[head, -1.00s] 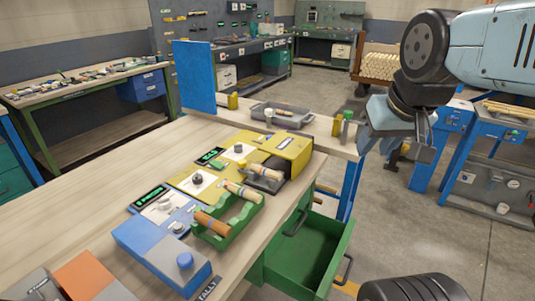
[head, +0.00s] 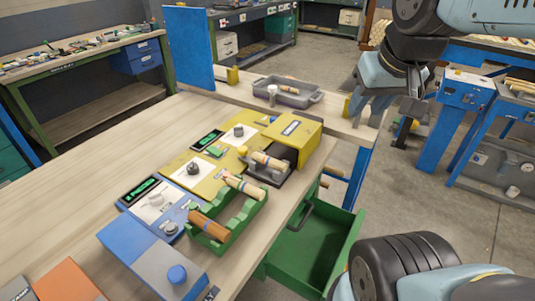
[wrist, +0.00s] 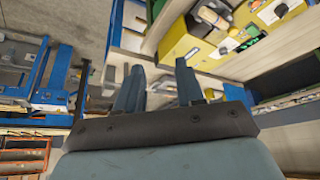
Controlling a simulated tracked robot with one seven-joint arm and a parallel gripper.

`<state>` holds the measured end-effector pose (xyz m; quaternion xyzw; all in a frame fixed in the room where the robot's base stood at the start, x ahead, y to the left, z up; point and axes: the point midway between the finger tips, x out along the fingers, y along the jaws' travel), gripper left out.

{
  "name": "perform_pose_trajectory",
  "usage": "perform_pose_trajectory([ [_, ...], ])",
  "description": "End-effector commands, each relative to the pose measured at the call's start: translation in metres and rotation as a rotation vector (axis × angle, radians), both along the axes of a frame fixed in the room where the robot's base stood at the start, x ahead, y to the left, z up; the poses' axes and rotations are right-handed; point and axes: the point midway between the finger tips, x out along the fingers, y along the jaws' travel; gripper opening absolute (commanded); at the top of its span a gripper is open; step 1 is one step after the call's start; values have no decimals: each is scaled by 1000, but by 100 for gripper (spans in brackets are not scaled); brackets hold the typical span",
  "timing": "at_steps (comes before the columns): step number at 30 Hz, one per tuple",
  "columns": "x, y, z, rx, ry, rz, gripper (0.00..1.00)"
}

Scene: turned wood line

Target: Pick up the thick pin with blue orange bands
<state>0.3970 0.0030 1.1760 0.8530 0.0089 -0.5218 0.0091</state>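Several wooden pins lie on the bench. A thick brown pin (head: 208,227) and a paler pin with dark bands (head: 243,185) rest in the green rack (head: 225,240). Another pale pin (head: 267,160) sits in a dark cradle (head: 272,178) at the yellow machine. One more pin (head: 289,90) lies in the grey tray (head: 312,101). The bands are too small for me to tell which pin has blue and orange. My gripper (head: 384,110) is open and empty, right of and beyond the rack. In the wrist view its fingers (wrist: 160,88) stand apart.
A yellow machine (head: 297,131) and a blue box (head: 150,262) with knobs flank the rack. A green drawer (head: 305,250) stands open below the bench edge. A blue upright panel (head: 190,48) stands behind. The bench's left part is bare.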

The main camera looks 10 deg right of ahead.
Motion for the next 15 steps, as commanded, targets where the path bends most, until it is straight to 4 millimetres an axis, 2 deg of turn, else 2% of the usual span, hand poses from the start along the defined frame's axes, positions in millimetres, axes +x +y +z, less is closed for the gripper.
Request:
perform_pose_trajectory([
  [15, 78, 40, -17, -43, 235, 301, 38],
])
